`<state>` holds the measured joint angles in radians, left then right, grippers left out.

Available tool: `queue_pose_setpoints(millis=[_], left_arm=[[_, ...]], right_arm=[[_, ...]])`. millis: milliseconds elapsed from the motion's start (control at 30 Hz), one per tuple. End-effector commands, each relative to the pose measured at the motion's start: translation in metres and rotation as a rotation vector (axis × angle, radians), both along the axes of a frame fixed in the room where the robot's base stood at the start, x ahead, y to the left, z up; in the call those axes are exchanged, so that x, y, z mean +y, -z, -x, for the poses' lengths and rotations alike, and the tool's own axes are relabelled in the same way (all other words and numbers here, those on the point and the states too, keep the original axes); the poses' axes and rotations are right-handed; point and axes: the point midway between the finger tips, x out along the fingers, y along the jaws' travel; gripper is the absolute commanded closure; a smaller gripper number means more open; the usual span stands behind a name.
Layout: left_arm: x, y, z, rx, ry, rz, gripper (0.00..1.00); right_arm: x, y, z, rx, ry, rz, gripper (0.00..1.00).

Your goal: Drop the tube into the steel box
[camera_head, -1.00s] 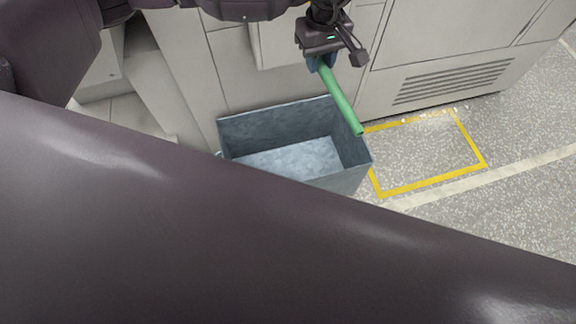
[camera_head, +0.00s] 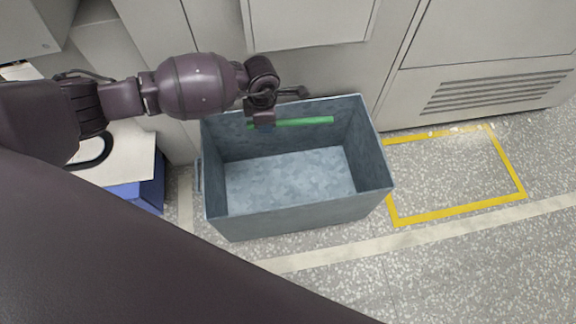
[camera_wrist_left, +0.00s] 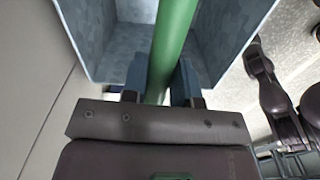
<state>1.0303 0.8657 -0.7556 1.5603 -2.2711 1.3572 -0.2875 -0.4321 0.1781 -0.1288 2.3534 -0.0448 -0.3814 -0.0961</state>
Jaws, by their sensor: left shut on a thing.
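The green tube (camera_head: 305,121) is held by my left gripper (camera_head: 262,122), which is shut on it near its left end. The tube lies roughly level over the back part of the open steel box (camera_head: 300,221), near its back wall. In the left wrist view the tube (camera_wrist_left: 174,35) runs up between the two blue fingers (camera_wrist_left: 160,82), with the box (camera_wrist_left: 228,30) behind it. The box stands on the floor and its visible bottom is bare. My right gripper is in neither view.
Grey cabinets (camera_head: 310,20) stand right behind the box. A yellow floor outline (camera_head: 455,208) lies to the right on clear floor. A blue container (camera_head: 150,190) is at the left. My own dark body covers the lower left.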

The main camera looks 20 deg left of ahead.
Motion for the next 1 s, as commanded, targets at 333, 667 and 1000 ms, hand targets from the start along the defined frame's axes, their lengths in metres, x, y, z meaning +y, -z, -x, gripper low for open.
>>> queue_pose_setpoints(millis=[333,667,1000], left_arm=[[0.012,0.033,0.003,-0.001,-0.076,0.000,0.96],[0.011,0.070,0.004,0.004,-0.074,0.001,0.96],[0.011,0.080,0.002,-0.005,-0.073,0.000,0.96]], right_arm=[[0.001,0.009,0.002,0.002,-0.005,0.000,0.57],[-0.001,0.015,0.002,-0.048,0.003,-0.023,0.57],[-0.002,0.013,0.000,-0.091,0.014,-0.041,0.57]])
